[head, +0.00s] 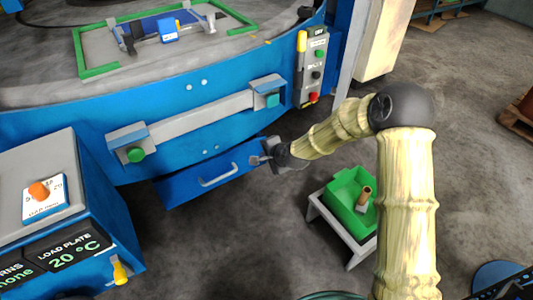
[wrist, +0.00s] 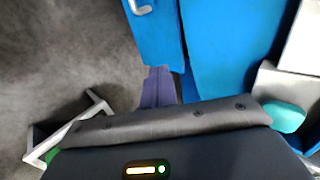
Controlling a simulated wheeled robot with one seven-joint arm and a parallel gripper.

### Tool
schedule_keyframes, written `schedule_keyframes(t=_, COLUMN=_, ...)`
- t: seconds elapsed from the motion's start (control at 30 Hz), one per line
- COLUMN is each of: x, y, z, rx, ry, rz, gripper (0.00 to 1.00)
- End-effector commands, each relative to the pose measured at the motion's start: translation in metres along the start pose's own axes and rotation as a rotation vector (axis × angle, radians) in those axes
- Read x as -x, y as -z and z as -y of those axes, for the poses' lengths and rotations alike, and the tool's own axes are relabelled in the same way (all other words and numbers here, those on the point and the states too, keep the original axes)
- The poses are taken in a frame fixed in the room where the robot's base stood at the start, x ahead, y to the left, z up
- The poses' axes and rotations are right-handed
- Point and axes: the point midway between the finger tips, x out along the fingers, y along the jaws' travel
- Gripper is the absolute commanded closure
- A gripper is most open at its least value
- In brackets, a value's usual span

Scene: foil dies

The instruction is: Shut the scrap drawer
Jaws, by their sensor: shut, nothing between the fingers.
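The scrap drawer (head: 185,186) is a blue front low on the blue machine, with a pale bar handle (head: 219,176). It appears to stand somewhat out from the machine's body; how far is hard to tell. My gripper (head: 257,160) is shut and empty at the drawer's right end, to the right of the handle. In the wrist view, the shut fingers (wrist: 159,72) reach the lower edge of the blue drawer (wrist: 155,42), and part of the handle (wrist: 140,8) shows at the top. I cannot tell whether the fingers touch the drawer.
A green bin (head: 350,200) sits on a low grey stand (head: 325,212) right of my gripper. A control panel (head: 312,65) is on the machine above. A blue cabinet (head: 100,190) stands at lower left. Grey floor (head: 230,240) in front of the drawer is clear.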

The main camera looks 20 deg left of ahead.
Motion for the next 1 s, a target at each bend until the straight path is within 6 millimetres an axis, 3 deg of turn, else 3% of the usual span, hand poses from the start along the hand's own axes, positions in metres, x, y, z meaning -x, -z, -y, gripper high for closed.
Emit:
schedule_keyframes(t=0.3, x=0.004, y=0.008, z=-0.002, rx=0.001, ry=-0.004, rz=-0.010, gripper=1.00)
schedule_keyframes(t=0.47, x=0.027, y=0.021, z=-0.010, rx=0.092, ry=-0.052, rz=-0.028, gripper=1.00)
schedule_keyframes(t=0.67, x=0.101, y=0.055, z=-0.041, rx=0.327, ry=-0.213, rz=-0.065, gripper=1.00)
schedule_keyframes(t=0.8, x=0.167, y=0.077, z=-0.072, rx=0.477, ry=-0.352, rz=-0.076, gripper=1.00)
schedule_keyframes(t=1.0, x=0.265, y=0.089, z=-0.121, rx=0.627, ry=-0.535, rz=-0.049, gripper=1.00)
